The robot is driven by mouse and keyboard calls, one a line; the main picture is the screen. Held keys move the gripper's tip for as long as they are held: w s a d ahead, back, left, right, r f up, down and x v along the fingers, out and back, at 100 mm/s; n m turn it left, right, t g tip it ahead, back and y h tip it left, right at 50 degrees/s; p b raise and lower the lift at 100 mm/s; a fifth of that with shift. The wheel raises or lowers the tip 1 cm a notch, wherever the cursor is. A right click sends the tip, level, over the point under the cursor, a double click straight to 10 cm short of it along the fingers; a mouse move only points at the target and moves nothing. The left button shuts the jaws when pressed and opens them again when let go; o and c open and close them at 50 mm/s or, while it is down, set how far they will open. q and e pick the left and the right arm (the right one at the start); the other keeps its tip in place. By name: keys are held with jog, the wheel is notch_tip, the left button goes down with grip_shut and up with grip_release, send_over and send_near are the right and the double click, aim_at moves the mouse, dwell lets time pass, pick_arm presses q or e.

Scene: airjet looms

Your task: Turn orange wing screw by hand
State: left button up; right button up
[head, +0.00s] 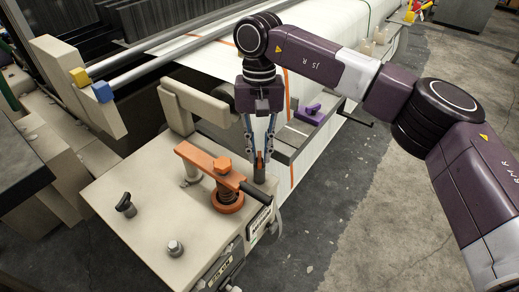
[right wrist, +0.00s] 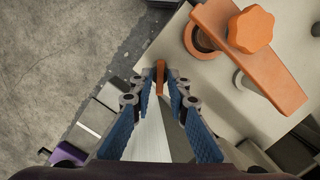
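The orange wing screw (head: 260,158) stands upright at the top of a short grey post at the right edge of the beige machine block. In the right wrist view its narrow orange wing (right wrist: 160,75) lies between my fingertips. My right gripper (head: 260,151) points down over it, with one blue-padded finger on each side. The fingers look apart, with a narrow gap beside the wing; firm contact is not visible. The right wrist view shows the same fingertips (right wrist: 161,79). My left gripper is not in view.
An orange clamp lever (head: 205,158) with a round orange knob (right wrist: 250,30) sits close beside the screw on the beige block (head: 140,225). A black knob (head: 126,205) and a metal knob (head: 175,248) are nearer. A purple part (head: 310,113) lies behind. Grey floor is clear at right.

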jog(key=shift+o, duration=0.2)
jog(key=shift+r, duration=0.1)
jog(key=shift+r+p, duration=0.65)
jog(key=shift+r, duration=0.3)
jog(key=n, duration=0.3)
jog(key=shift+n+h, duration=0.3)
jog(key=shift+n, duration=0.1)
jog(key=n, duration=0.5)
jog(key=shift+a+t+h+p, duration=0.1)
jog(key=shift+t+h+p, duration=0.2)
jog(key=shift+p, duration=0.05)
